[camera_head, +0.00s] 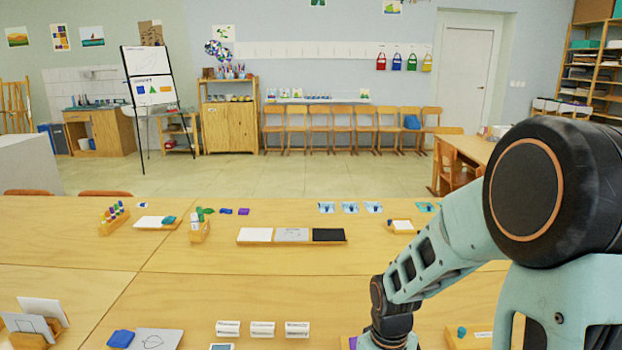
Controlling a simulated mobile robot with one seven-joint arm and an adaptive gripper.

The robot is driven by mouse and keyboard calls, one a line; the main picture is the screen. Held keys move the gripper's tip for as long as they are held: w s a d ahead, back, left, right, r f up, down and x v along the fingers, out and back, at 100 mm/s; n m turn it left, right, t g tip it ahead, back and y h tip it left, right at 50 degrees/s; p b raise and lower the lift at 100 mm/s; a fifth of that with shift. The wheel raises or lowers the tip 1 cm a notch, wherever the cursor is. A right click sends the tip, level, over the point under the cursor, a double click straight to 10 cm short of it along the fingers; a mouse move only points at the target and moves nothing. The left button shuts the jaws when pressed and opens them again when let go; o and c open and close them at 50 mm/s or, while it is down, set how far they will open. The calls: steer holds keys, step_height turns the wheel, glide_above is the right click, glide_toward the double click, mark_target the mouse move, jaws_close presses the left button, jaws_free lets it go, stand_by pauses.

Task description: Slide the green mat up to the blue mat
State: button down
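I cannot pick out a clear green mat or blue mat in the head view. A small flat blue piece (121,338) lies at the left edge of a grey card at the front left. A small dark blue piece (226,211) lies at the back of the table, beside a purple piece (244,211). Small green pieces (204,211) are just left of these, by a wooden holder. My arm reaches down to the front of the table at the lower right. Its end runs out of the bottom of the picture, so my gripper is not visible.
A wooden tray (240,242) with white, grey and black panels lies mid-table. White blocks (262,328) stand in a row at the front. A purple patch (353,342) shows beside my arm. The table (190,285) is bare between tray and blocks.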

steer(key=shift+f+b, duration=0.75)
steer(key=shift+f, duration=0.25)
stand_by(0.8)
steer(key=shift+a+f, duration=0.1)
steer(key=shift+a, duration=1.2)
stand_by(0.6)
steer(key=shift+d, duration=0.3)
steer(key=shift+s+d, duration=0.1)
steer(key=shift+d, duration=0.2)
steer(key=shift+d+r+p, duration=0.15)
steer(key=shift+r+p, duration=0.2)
steer(key=shift+p, duration=0.05)
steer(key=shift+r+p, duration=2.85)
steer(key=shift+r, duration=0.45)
